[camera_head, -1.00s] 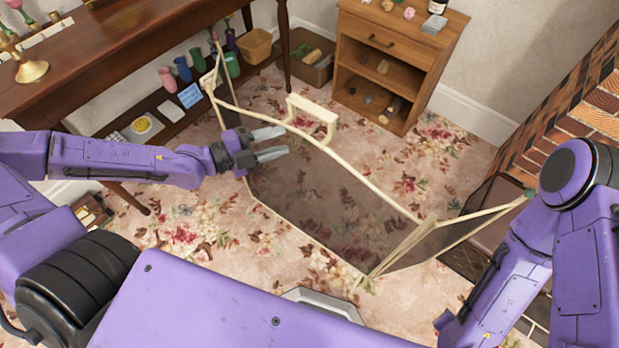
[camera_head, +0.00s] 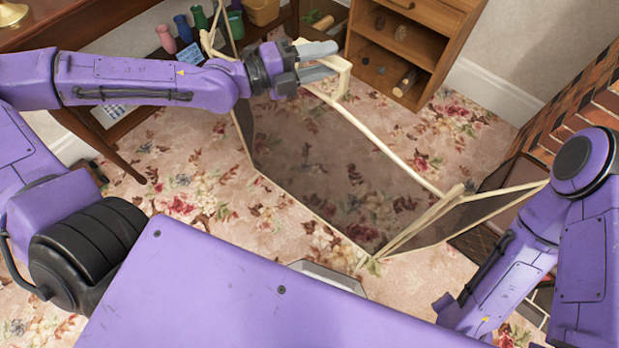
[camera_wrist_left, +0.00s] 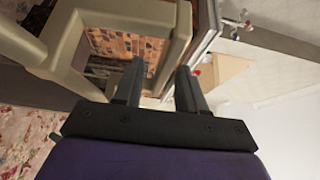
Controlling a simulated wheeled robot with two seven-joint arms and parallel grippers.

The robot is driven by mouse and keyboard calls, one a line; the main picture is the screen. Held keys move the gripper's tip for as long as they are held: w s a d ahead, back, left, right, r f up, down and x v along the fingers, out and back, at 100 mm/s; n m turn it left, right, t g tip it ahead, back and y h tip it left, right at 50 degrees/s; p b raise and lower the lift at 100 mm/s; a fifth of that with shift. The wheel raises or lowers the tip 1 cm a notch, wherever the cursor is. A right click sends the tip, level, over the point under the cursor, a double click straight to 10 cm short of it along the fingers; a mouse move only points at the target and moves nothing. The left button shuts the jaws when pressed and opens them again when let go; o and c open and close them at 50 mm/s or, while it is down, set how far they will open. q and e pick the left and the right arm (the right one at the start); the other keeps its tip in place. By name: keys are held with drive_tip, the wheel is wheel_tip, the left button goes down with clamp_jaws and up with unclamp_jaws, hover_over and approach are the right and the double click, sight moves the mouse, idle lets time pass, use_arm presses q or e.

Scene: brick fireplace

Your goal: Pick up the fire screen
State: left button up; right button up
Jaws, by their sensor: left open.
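The fire screen (camera_head: 320,165) stands on the floral carpet, with a dark see-through mesh, cream frame and angled side panels. Its cream handle (camera_head: 345,82) rises from the top edge and fills the upper left of the left wrist view (camera_wrist_left: 63,60). My left gripper (camera_head: 333,59) is open at the handle, its fingers overlapping it in the head view. In the left wrist view the two fingers (camera_wrist_left: 160,88) point at the handle, one post showing between them. I cannot tell whether they touch it. My right gripper is out of view.
A wooden cabinet (camera_head: 440,22) with open shelves stands behind the screen. A dark wooden table (camera_head: 60,22) is at the left, with vases on its lower shelf. The brick fireplace (camera_head: 585,105) is at the right. Carpet in front of the screen is clear.

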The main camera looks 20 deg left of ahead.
sight(337, 58)
use_arm(q)
drive_tip(key=x, duration=0.3)
clamp_jaws()
idle(1.3)
drive_tip(key=shift+w+r, duration=0.1)
drive_tip(key=shift+r, duration=0.15)
